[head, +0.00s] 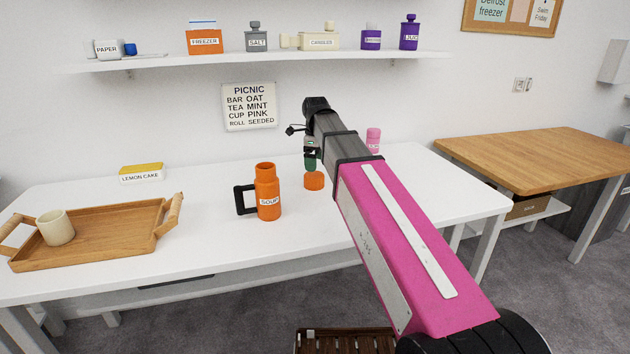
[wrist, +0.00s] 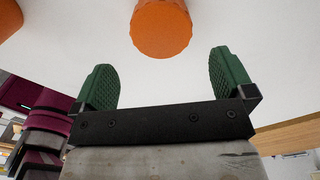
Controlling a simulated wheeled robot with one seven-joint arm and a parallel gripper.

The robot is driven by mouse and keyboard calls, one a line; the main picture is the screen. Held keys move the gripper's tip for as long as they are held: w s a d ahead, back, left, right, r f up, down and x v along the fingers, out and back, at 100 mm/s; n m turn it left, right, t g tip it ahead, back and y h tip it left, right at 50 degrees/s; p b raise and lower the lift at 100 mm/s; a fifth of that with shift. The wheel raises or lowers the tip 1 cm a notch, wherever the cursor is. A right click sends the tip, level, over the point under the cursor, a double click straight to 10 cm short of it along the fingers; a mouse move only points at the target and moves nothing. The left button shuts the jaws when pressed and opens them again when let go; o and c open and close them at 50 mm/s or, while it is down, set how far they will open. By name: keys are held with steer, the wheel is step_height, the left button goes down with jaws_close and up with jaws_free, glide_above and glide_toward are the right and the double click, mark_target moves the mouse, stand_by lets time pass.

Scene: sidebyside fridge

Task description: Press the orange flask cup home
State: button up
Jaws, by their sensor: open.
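The orange flask (head: 267,200), labelled SOUP and with a black handle on its left, stands upright on the white table. Its top is a narrower orange neck. The orange cup (head: 314,181) stands apart, on the table to the right of the flask. My gripper (head: 311,160) is just above or behind the cup, with green fingers. In the wrist view my gripper (wrist: 162,62) is open and empty, and the cup (wrist: 161,28) shows beyond the fingertips, between them. An orange edge at the top left of that view looks like the flask (wrist: 8,18).
A wooden tray (head: 105,251) with a cream cup (head: 55,228) is at the left. A lemon cake box (head: 141,174) lies behind it. A pink bottle (head: 373,140) stands behind my arm. A shelf (head: 270,59) with several containers hangs above. The table's front middle is clear.

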mark_target(315, 175)
steer(key=shift+w+a+f, duration=0.1)
steer(key=shift+w+f, duration=0.05)
steer(key=shift+f, duration=3.25)
steer(key=c, duration=0.8)
